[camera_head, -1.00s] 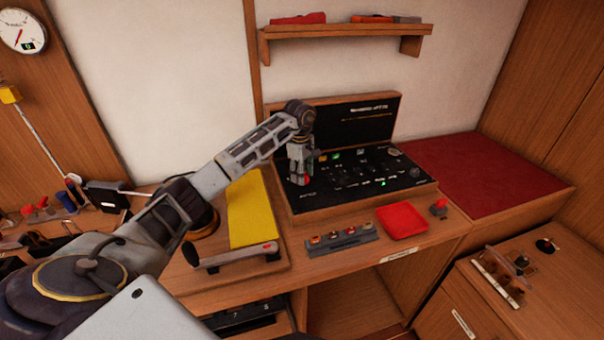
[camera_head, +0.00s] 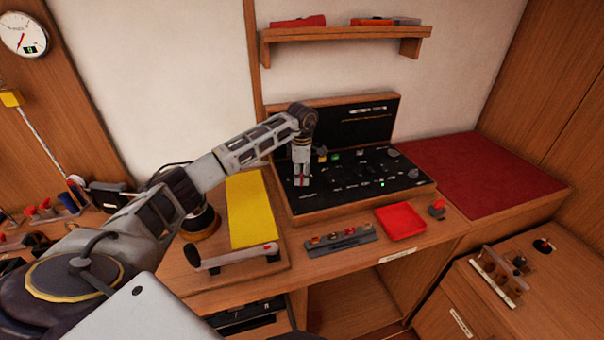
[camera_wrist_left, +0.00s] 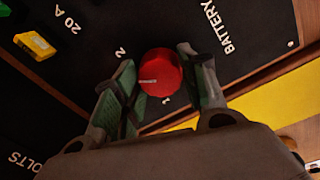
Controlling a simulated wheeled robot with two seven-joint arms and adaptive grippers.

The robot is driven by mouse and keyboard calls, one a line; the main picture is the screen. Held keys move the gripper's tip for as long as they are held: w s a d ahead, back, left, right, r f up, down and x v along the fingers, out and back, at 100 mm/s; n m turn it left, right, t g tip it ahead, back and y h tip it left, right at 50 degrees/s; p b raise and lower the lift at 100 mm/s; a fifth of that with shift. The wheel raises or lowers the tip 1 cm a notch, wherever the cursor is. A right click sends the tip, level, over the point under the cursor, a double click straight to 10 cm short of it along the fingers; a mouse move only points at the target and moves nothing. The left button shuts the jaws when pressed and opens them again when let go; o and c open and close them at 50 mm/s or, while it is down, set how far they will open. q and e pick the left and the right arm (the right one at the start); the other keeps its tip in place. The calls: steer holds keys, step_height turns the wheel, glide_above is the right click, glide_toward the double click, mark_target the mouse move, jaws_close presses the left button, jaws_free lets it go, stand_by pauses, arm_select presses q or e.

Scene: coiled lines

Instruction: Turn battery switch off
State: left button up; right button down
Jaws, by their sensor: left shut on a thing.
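The battery switch is a round red knob (camera_wrist_left: 161,73) with a short white mark on its left part in the left wrist view. The word BATTERY and the numbers 1 and 2 are printed around it on the black panel (camera_wrist_left: 90,75). My left gripper (camera_wrist_left: 160,85) is shut on the knob, with one green-padded finger on each side of it. In the head view the left gripper (camera_head: 302,184) points down at the left part of the panel (camera_head: 350,185) and mostly hides the knob. My right gripper is not in view.
A yellow switch (camera_wrist_left: 35,45) sits beside the 20 A label. A yellow pad (camera_head: 250,210) lies left of the panel. A red tray (camera_head: 400,221) and a grey strip (camera_head: 341,241) lie in front. A shelf (camera_head: 345,33) hangs above.

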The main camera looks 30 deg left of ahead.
arm_select(q)
steer(key=shift+n, duration=0.7)
steer(key=shift+n+p, duration=0.35)
steer(key=shift+n, duration=2.25)
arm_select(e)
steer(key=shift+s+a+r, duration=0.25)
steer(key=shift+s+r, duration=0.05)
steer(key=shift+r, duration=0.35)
arm_select(q)
steer(key=o, duration=1)
steer(key=shift+o, duration=0.2)
